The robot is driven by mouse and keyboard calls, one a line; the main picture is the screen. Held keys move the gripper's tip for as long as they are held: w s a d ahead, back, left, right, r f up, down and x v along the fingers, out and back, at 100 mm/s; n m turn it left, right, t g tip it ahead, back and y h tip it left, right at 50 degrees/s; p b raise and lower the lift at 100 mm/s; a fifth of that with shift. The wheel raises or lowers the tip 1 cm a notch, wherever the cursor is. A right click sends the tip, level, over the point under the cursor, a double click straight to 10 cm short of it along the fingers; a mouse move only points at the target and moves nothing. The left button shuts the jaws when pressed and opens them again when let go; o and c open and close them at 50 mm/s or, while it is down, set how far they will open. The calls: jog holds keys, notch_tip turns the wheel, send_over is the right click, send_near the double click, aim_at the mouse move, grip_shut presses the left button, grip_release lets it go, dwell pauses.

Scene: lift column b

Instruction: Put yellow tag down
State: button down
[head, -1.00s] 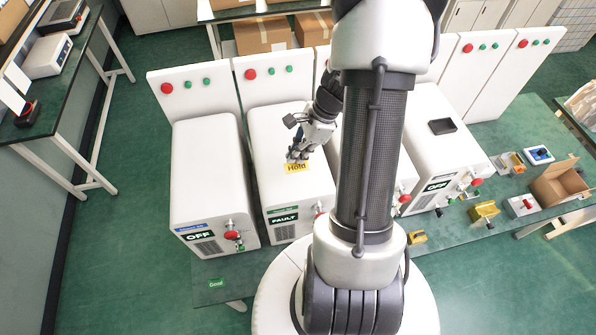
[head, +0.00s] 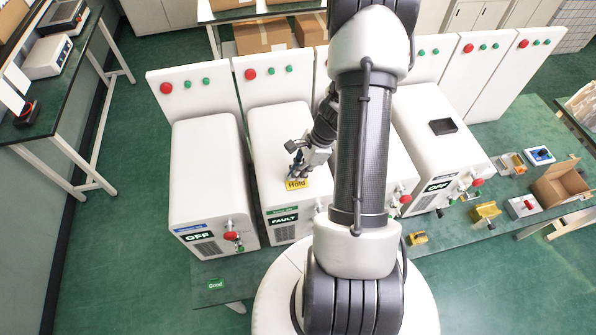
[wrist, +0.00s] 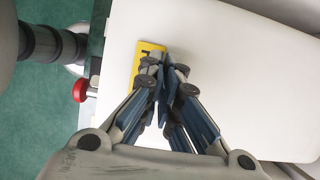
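The yellow tag (head: 297,184), marked with dark letters that look like "Hold", is at the front part of the top of the white machine with the FAULT sign (head: 284,219). My gripper (head: 298,171) is shut on the tag and points down over that machine. In the wrist view the tag (wrist: 149,50) shows at the tips of my gripper (wrist: 164,75), against the white machine top (wrist: 235,70). The fingers hide part of the tag. I cannot tell whether the tag touches the machine top.
A white machine with an OFF sign (head: 198,237) stands to the left. Another OFF machine (head: 438,187) stands to the right, with a dark tray (head: 443,127) on it. A green Good tag (head: 216,284) lies at the bench's front left.

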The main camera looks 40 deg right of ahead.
jog(key=c, duration=1.8)
grip_release()
jog(key=shift+f, duration=0.1)
jog(key=shift+d+r, duration=0.1)
jog(key=shift+r, duration=0.25)
jog(key=v, duration=1.1)
jog(key=shift+r, duration=0.25)
